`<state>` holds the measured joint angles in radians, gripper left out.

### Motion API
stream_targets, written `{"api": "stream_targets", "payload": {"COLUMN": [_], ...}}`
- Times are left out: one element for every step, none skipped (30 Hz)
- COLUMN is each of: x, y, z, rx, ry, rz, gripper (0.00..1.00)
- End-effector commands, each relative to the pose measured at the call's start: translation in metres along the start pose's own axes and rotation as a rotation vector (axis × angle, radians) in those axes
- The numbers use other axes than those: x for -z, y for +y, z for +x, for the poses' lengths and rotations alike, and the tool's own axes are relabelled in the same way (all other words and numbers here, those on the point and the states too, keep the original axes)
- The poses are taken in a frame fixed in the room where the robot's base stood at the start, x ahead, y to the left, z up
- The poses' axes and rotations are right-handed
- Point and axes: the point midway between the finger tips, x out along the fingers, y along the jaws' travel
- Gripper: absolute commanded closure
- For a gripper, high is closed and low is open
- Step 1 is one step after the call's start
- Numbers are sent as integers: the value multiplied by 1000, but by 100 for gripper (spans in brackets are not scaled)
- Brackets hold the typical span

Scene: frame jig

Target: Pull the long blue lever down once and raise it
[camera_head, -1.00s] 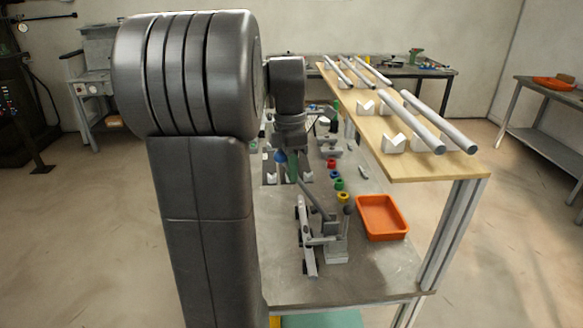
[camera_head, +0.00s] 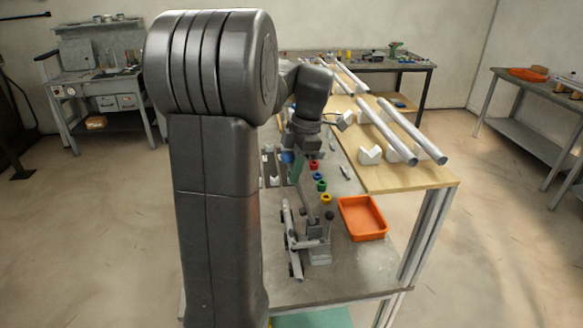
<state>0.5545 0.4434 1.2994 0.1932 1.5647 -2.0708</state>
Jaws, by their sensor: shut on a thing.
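The toggle clamp (camera_head: 319,252) stands on the grey table, with a long lever whose grey bar (camera_head: 303,207) rises steeply from it. A blue part (camera_head: 287,157) shows near the upper end of the lever, beside a green piece (camera_head: 296,170). My gripper (camera_head: 293,161) is at this upper end, shut on the lever. The fingers are small and partly hidden, so the exact grip is hard to see. A short dark-knobbed handle (camera_head: 329,216) stands at the clamp's right.
An orange tray (camera_head: 343,218) lies right of the clamp. Yellow (camera_head: 326,199), green, blue and red (camera_head: 314,165) rings line the table behind it.

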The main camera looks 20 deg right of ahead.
Motion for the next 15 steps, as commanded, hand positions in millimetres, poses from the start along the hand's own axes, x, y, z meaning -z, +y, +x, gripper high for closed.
{"api": "stream_targets", "payload": {"x": [0, 0, 0, 0, 0, 0, 0, 0, 0, 0, 0, 0, 0, 0, 0], "y": [0, 0, 0, 0, 0, 0, 0, 0, 0, 0, 0, 0, 0, 0, 0], "z": [-1, -1, -1, -1, -1, -1, -1, -1, -1, -1, -1, -1, -1, -1, -2], "rx": [-2, -2, -2, -2, -2, -2, -2, -1, -1, -1, -1, -1, -1, -1, -1], "ry": [-2, -3, -3, -3, -3, -3, -3, -3, -3, -3, -3, -3, -3, -3, -3], "rz": [-1, -1, -1, -1, -1, -1, -1, -1, -1, -1, -1, -1, -1, -1, -1], "gripper": [100, 100, 86, 80, 74, 66, 66, 66, 66, 66, 66, 66, 66, 66, 66]}}
